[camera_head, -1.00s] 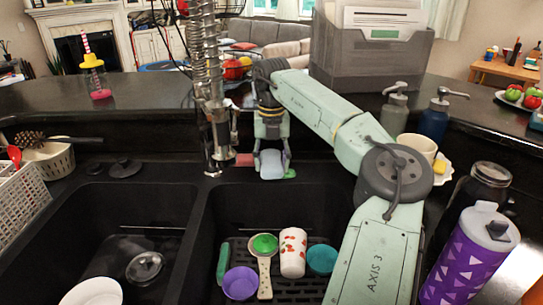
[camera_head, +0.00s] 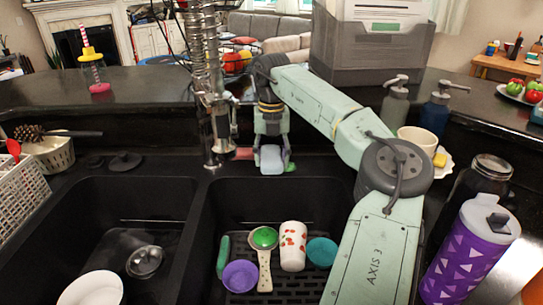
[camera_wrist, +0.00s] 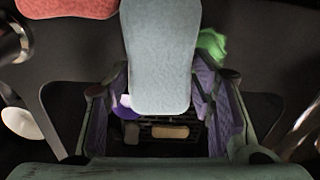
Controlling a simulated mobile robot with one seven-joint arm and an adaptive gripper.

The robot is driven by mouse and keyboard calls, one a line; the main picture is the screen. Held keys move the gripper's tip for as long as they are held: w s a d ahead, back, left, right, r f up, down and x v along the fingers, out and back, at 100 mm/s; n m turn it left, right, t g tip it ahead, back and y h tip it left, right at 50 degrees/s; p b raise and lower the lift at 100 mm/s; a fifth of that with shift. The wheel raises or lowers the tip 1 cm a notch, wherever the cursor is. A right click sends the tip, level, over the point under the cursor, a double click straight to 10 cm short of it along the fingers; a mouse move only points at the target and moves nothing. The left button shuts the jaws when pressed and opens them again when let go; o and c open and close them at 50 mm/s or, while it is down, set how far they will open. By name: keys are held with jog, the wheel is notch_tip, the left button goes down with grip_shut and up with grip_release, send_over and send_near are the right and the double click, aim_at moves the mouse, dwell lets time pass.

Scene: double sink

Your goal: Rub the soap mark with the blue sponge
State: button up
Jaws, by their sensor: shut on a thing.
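The light blue sponge (camera_head: 271,155) is between the fingers of my gripper (camera_head: 271,163), at the back rim of the right sink basin. In the wrist view the sponge (camera_wrist: 160,55) is a long pale block pointing away from the wrist, with a finger on each side; my gripper (camera_wrist: 165,95) is shut on it. A red block (camera_head: 243,154) lies just left of the gripper, and a green piece (camera_head: 291,167) just right. Both also show in the wrist view, red (camera_wrist: 68,8) and green (camera_wrist: 212,44). I cannot make out a soap mark.
The faucet (camera_head: 212,130) stands close left of my gripper. The right basin holds a purple cup (camera_head: 240,276), a spotted cup (camera_head: 292,246), a teal cup (camera_head: 322,252) and a green-tipped scoop (camera_head: 264,240). Soap bottles (camera_head: 434,112) and a mug (camera_head: 417,139) stand right.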

aim_at(297, 170)
jog(key=shift+f, duration=0.65)
jog(key=shift+d, duration=0.1)
jog(key=shift+d+r, duration=0.15)
jog(key=shift+d, duration=1.4)
jog(key=shift+d+f, duration=0.2)
jog(key=shift+d, duration=1.7)
jog(key=shift+a, duration=3.55)
jog(key=shift+r, duration=3)
